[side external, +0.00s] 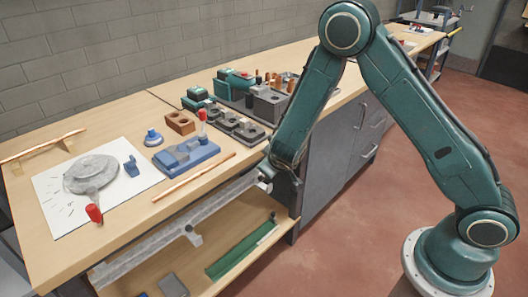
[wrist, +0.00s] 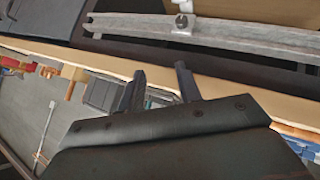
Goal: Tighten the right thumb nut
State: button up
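A long grey metal rail (side external: 150,250) runs below the front edge of the workbench in the side view. A small grey fitting (side external: 190,235) sits midway along it, and its right end lies close to my gripper (side external: 265,180). The wrist view shows the rail (wrist: 250,35) across the top, with a small light thumb nut (wrist: 182,22) on it. I cannot tell whether this is the right one. My gripper's two dark fingers (wrist: 158,82) are apart with nothing visible held between them. In the wrist view they are apart from the nut.
The workbench top (side external: 130,225) holds a blue fixture (side external: 185,155), a copper rod (side external: 195,178), a white sheet (side external: 60,215) and several dark blocks. A lower shelf (side external: 245,225) carries a green strip (side external: 240,250). Grey cabinets (side external: 340,150) stand to the right.

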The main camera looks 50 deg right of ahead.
jog(key=n+t, duration=0.1)
jog(key=n, duration=0.1)
send_near(261, 179)
jog(key=x, duration=0.4)
jog(key=shift+s+r, duration=0.1)
jog(key=shift+s, duration=0.05)
jog(key=shift+d, duration=0.1)
jog(key=shift+x, duration=2.65)
jog(key=shift+a, duration=0.2)
jog(key=c, duration=0.5)
